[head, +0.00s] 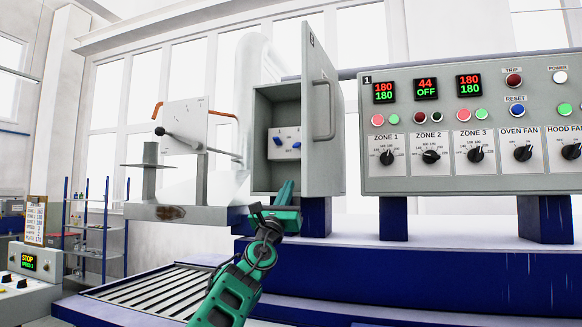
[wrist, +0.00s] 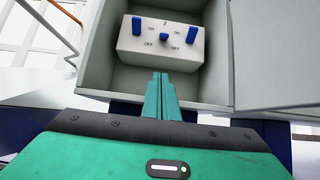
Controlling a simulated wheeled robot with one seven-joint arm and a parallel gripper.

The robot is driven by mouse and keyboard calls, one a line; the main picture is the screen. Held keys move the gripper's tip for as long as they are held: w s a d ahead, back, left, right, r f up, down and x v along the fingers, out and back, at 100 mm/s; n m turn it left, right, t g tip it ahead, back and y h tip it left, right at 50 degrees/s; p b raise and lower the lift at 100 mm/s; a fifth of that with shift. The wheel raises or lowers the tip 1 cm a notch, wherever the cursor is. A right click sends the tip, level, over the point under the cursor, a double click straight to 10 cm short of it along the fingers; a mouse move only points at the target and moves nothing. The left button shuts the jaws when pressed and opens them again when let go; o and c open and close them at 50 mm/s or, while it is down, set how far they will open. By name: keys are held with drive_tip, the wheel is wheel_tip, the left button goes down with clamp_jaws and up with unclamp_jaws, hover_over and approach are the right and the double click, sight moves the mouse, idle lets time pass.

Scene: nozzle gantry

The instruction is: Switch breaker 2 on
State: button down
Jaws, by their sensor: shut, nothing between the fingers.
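The breaker block (wrist: 130,45) is a pale box with three blue levers inside the open grey cabinet. The middle lever (wrist: 164,37), under the number 2, sits low, level with the OFF marks. The left lever (wrist: 137,25) and right lever (wrist: 194,33) stand higher, by the ON marks. In the head view the block (head: 287,153) shows deep in the cabinet, its levers small. My gripper (wrist: 161,76) is shut and empty, its fingertips in front of and just below the block, apart from the levers. It also shows in the head view (head: 286,186) at the cabinet's lower front.
The cabinet door (head: 323,130) stands open at the right of the opening. Cabinet walls (wrist: 232,60) border the block. A control panel (head: 460,180) is to the right; its zone 2 display (head: 426,89) reads 44 OFF. A metal stand (head: 185,212) is to the left.

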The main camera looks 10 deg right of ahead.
sight(297, 145)
drive_tip(key=x, duration=0.9)
drive_tip(key=shift+w+d+r, duration=0.15)
drive_tip(key=shift+w+r, duration=0.05)
drive_tip(key=shift+r, duration=0.05)
drive_tip(key=shift+s+a+r, duration=0.1)
drive_tip(key=shift+s+r, duration=0.05)
drive_tip(key=shift+r, duration=0.4)
drive_tip(key=shift+s+a+r, duration=0.15)
drive_tip(key=shift+s+r, duration=0.05)
drive_tip(key=shift+r, duration=0.35)
drive_tip(key=shift+s+a+r, duration=0.15)
drive_tip(key=shift+s+r, duration=0.1)
drive_tip(key=shift+r, duration=0.5)
